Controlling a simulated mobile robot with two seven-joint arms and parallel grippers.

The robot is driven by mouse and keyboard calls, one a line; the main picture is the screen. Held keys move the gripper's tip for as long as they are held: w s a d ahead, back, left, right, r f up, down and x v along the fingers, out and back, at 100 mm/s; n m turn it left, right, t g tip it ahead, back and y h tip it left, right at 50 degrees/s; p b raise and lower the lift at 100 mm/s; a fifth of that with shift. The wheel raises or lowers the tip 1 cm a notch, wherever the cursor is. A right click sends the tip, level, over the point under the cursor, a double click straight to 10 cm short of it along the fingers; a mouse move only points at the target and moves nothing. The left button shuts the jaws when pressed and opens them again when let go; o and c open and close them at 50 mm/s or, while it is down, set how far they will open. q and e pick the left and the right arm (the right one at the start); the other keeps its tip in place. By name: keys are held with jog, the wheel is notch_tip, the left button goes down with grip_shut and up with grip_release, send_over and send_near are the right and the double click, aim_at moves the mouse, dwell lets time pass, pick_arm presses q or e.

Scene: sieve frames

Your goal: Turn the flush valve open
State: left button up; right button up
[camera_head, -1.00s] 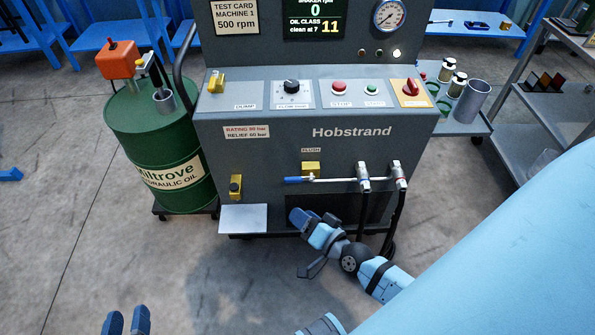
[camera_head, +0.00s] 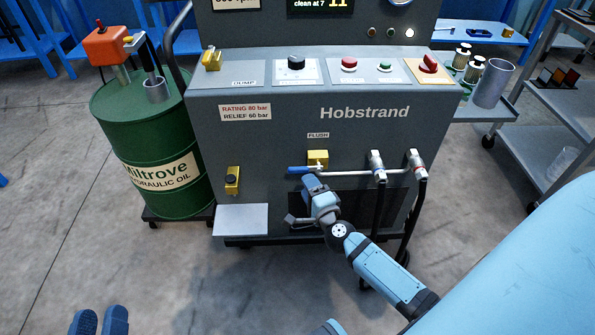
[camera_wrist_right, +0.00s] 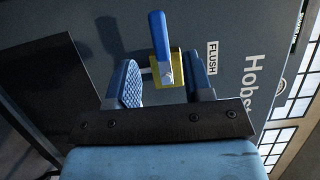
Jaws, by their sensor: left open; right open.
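The flush valve has a yellow body (camera_head: 317,158) and a blue lever handle (camera_head: 302,170), below the FLUSH label on the grey machine's front. The lever points left in the head view. My right gripper (camera_head: 312,181) is just below the handle. In the right wrist view my open right gripper (camera_wrist_right: 163,80) has one finger on each side of the yellow body (camera_wrist_right: 173,70), with the blue handle (camera_wrist_right: 158,35) beyond the fingertips. I cannot tell whether either finger touches the valve. My left gripper (camera_head: 101,318) is open and empty at the lower left, far from the valve.
Silver pipe fittings (camera_head: 377,162) with black hoses stand right of the valve. A small grey shelf (camera_head: 241,220) sticks out at the machine's lower left. A green oil drum (camera_head: 150,150) stands left of it. The floor in front is largely clear.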

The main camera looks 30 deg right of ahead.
aim_at(299, 172)
jog(key=w, duration=0.5)
jog(key=w+d, duration=0.1)
jog(key=w, duration=0.1)
jog(key=shift+w, duration=0.2)
grip_shut()
